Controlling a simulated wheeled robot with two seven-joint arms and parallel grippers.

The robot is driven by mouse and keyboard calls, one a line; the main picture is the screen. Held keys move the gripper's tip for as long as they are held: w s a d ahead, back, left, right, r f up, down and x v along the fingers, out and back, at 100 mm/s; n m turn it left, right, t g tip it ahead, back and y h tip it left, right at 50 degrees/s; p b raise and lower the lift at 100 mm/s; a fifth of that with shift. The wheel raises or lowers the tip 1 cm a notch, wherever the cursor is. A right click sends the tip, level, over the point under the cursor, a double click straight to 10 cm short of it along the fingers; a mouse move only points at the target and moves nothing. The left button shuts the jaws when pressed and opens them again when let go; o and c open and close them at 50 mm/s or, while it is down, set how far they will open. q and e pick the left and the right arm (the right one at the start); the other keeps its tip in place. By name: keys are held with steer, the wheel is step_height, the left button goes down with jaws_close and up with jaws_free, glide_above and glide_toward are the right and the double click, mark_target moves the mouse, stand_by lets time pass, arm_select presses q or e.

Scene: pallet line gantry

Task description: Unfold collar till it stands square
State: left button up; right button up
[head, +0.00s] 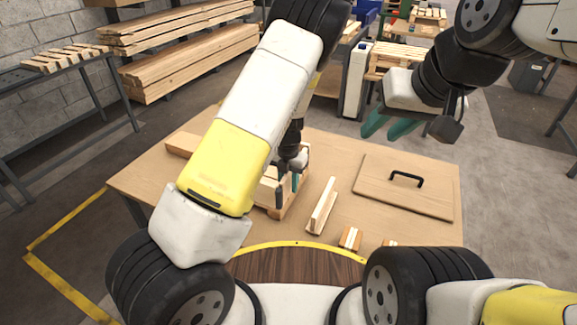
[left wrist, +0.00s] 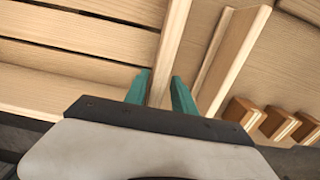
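The wooden collar (left wrist: 172,40) shows in the left wrist view as a long board seen on edge beside the slatted deck of a pallet. In the head view it is mostly hidden behind my left arm. My left gripper (head: 288,189) is low at the pallet's right side.
An L-shaped wooden piece (head: 322,207) lies right of the pallet; it also shows in the left wrist view (left wrist: 232,55). Small wooden blocks (head: 350,238) sit near the table's front edge. A wooden lid with a black handle (head: 405,190) lies on the table's right.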

arm_select(q)
steer(key=shift+a, duration=0.1)
step_height(320, 180, up, 8)
steer(key=shift+f, duration=0.15)
stand_by(0.5)
steer(key=shift+s+r, duration=0.15)
steer(key=shift+r, duration=0.1)
steer(key=s+a+r+m+t+h, duration=0.1)
steer(key=s+a+r+m, duration=0.1)
steer(key=s+r+m, duration=0.35)
steer(key=s+a+r+m+h, duration=0.1)
steer(key=s+r+m+h, duration=0.1)
steer(key=r+m, duration=0.5)
steer(key=s+a+r+m+t+h, duration=0.1)
steer(key=s+a+r+m, duration=0.2)
steer(key=r, duration=0.5)
steer(key=s+a+r+m+t+y, duration=0.1)
steer(key=s+a+r+m+t, duration=0.1)
steer(key=s+r+m, duration=0.2)
steer(key=s+a+r+m+t, duration=0.2)
steer(key=s+a+r+m, duration=0.1)
steer(key=s+m, duration=0.6)
steer(key=r+m, duration=0.1)
steer(key=m, duration=0.2)
steer(key=shift+s+r+m+y, duration=0.15)
steer(key=shift+m+y, duration=0.2)
steer(key=shift+y, duration=0.05)
